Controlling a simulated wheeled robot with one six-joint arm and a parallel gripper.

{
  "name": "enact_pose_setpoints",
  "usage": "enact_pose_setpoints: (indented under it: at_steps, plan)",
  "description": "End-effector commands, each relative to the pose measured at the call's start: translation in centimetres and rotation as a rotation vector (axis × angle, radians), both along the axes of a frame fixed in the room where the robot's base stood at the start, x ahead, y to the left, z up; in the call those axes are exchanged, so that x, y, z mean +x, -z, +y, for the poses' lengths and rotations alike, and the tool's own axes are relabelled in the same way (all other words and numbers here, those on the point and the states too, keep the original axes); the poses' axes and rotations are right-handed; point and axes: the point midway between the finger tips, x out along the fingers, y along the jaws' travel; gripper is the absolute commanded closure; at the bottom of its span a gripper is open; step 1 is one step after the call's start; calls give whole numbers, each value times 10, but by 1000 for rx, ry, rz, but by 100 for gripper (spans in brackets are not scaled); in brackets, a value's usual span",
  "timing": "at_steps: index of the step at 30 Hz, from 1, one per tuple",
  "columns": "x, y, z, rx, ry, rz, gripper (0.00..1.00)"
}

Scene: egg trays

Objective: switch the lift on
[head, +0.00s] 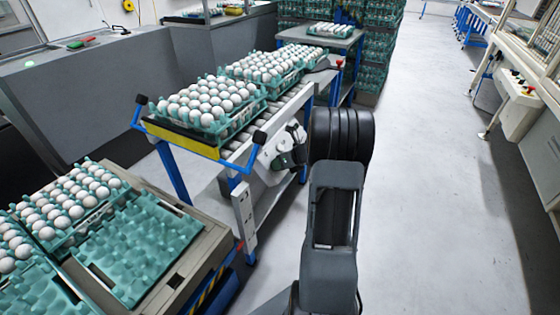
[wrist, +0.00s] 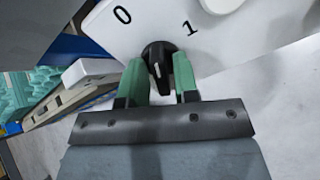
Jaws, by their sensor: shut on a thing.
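A white control panel (wrist: 160,25) carries a printed 0 at upper left and a 1 at upper right in the wrist view. Below and between them is a black rotary switch (wrist: 158,52) with a pale mark on its grip. The mark does not clearly point at either number. My gripper (wrist: 158,75) is shut on the switch, with one green finger on each side. In the head view my gripper (head: 297,150) is at the white panel (head: 270,160) on the near right end of the roller table; the switch is mostly hidden there.
Egg trays (head: 205,110) stand in a row on the roller table with the yellow front bar (head: 182,139). More trays (head: 140,225) lie on a lower platform at left. The floor (head: 430,200) to the right is clear. A machine (head: 525,110) stands far right.

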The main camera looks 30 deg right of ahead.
Motion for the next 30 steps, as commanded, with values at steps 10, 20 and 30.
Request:
enact_pose_setpoints:
  at_steps: [10,20,30]
  plan:
    - [1,2,3,71,68,42,85]
    - [1,2,3,136,134,78,85]
    - [1,3,3,205,203,115,86]
